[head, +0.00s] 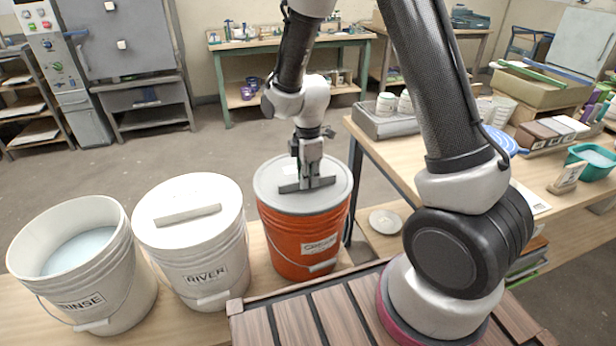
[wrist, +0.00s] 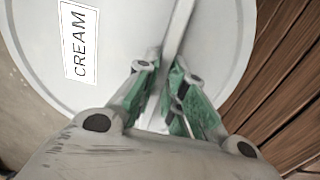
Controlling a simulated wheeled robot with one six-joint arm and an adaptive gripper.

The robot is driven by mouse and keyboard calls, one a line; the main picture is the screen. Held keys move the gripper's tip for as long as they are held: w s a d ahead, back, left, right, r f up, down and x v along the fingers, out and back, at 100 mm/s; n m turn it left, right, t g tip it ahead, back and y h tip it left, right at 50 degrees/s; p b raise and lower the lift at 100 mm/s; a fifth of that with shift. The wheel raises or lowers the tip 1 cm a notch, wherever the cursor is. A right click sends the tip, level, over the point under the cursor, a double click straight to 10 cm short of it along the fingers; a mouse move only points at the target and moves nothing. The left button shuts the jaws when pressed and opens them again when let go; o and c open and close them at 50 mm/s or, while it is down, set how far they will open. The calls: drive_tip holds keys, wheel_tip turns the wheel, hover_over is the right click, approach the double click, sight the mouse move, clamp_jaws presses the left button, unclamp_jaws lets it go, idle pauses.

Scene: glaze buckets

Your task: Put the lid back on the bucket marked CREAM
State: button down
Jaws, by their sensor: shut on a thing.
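The grey lid (head: 272,181) covers the top of the orange bucket (head: 282,237); I see no gap, but cannot tell whether it is pressed fully down. The bucket's front label (head: 320,245) is too blurred to read surely; it seems to start with C. In the wrist view the lid (wrist: 40,60) carries a white label reading CREAM (wrist: 79,45). My gripper (head: 308,183) is above the lid's middle, shut on its bar handle (head: 290,188). The green-padded fingers (wrist: 160,80) sit on either side of this bar in the wrist view.
A white bucket marked RIVER (head: 200,260) stands left with its lid on. An open bucket marked RINSE (head: 110,290) with pale liquid is farther left. A small pale disc (head: 386,221) lies right of the orange bucket. A cluttered worktable (head: 380,155) is at right.

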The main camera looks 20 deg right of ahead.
drive_tip(key=shift+f, duration=0.15)
idle(0.6)
drive_tip(key=c, duration=1.4)
unclamp_jaws()
drive_tip(key=o, duration=0.5)
drive_tip(key=shift+c, duration=0.2)
drive_tip(key=shift+r, duration=3.55)
